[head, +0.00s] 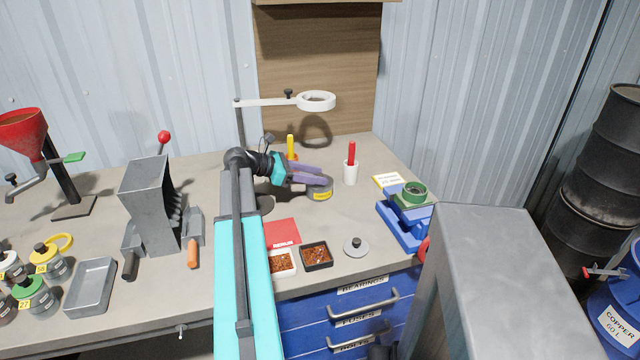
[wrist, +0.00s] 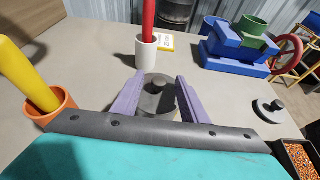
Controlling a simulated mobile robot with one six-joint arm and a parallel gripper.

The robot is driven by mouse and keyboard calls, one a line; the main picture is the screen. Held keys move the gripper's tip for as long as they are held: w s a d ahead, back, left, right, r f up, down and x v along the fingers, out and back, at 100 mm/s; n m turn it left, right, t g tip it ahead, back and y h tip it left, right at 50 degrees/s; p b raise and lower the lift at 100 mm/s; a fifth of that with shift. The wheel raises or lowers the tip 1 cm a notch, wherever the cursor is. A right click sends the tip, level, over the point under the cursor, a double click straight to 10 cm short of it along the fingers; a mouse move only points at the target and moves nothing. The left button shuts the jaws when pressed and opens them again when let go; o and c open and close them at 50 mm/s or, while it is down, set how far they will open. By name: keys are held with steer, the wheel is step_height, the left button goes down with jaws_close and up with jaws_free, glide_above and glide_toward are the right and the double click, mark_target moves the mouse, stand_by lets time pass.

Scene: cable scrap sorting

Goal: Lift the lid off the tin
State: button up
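The tin (head: 320,195) is a short grey can with a yellow label, standing on the workbench. In the wrist view its round grey lid (wrist: 154,103) with a dark knob shows on top, between my fingers. My gripper (head: 308,176) reaches over the tin from the left. In the wrist view my gripper (wrist: 160,76) has its two purple fingers spread apart, one on each side of the lid. I see no clear grip on the lid, and whether the fingertips touch its rim is hard to tell.
A second grey knobbed lid (head: 355,248) lies near the front edge. A white cup (head: 351,175) with a red stick stands close behind the tin. An orange cup (wrist: 52,106) with a yellow stick is left. A blue vise (head: 402,222) stands right.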

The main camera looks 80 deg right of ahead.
steer(key=shift+c, duration=0.2)
jaws_close()
stand_by(0.3)
step_height(320, 180, up, 10)
steer(key=shift+b, duration=0.3)
stand_by(0.4)
stand_by(0.5)
